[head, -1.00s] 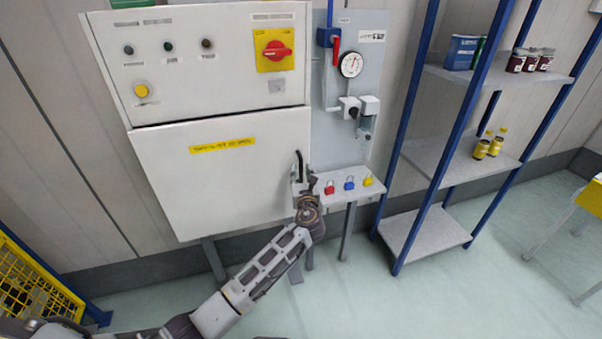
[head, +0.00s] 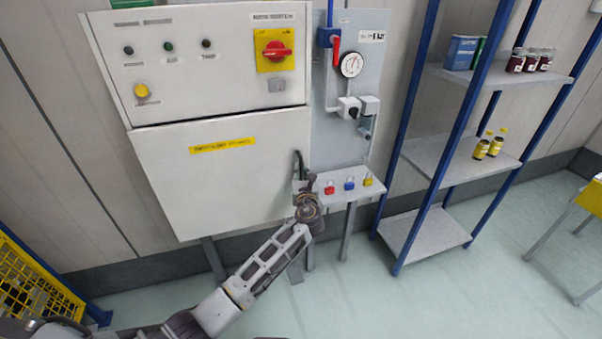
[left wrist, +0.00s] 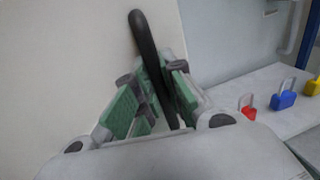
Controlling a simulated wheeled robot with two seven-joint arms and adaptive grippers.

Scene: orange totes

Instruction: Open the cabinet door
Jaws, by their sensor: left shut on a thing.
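The white cabinet door (head: 220,185) with a yellow label hangs below the control panel and looks closed in the head view. Its black handle (left wrist: 147,45) stands upright near the door's right edge; the upper end also shows in the head view (head: 299,160). My left gripper (left wrist: 160,95) has its green-padded fingers on either side of the handle, shut on its lower part. In the head view the left gripper (head: 304,190) sits at the door's lower right corner, and my wrist hides the handle's lower end. My right gripper is not seen.
A small shelf with red (head: 329,188), blue (head: 349,184) and yellow (head: 367,180) padlocks is just right of my gripper. A blue-framed rack (head: 425,235) stands further right. A yellow mesh guard (head: 35,285) is at lower left. The floor between is open.

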